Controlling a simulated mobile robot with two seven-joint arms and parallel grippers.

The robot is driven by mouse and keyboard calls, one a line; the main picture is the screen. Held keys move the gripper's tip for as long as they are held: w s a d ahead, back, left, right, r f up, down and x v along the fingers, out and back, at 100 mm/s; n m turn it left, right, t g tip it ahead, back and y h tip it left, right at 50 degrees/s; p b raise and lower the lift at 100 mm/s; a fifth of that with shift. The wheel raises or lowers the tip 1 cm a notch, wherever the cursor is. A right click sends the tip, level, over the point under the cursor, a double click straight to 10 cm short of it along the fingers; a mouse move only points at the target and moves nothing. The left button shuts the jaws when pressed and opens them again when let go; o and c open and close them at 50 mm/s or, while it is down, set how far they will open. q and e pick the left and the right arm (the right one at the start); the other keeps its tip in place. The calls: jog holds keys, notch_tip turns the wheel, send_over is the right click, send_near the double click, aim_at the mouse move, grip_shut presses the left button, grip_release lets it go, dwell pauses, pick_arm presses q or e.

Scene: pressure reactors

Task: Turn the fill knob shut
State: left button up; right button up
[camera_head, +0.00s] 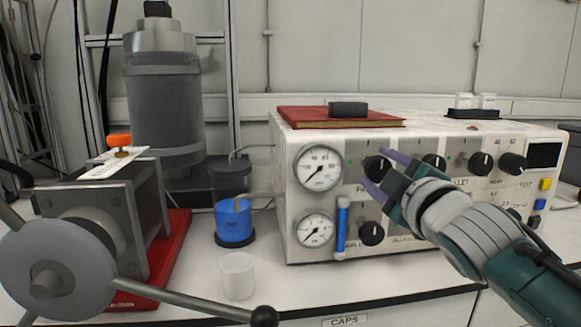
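The white control box (332,250) stands on the bench with several black knobs on its front. A black knob (376,168) sits right of the upper gauge (318,168); the label under it starts with "F", and the rest is hidden by a finger. My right gripper (371,166) comes in from the right, its two purple fingers spread above and below this knob. Whether they touch it I cannot tell. Another black knob (371,233) is below, right of the lower gauge (315,230). My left gripper is out of view.
More knobs (481,163) sit to the right, partly behind my arm. A red book (300,117) lies on top. A grey handwheel (60,268), white cup (238,275) and blue beaker (233,222) are left.

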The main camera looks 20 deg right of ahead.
jog(key=o, duration=0.3)
jog(key=p+v, duration=0.1)
jog(key=v, duration=0.9)
jog(key=shift+w, duration=0.1)
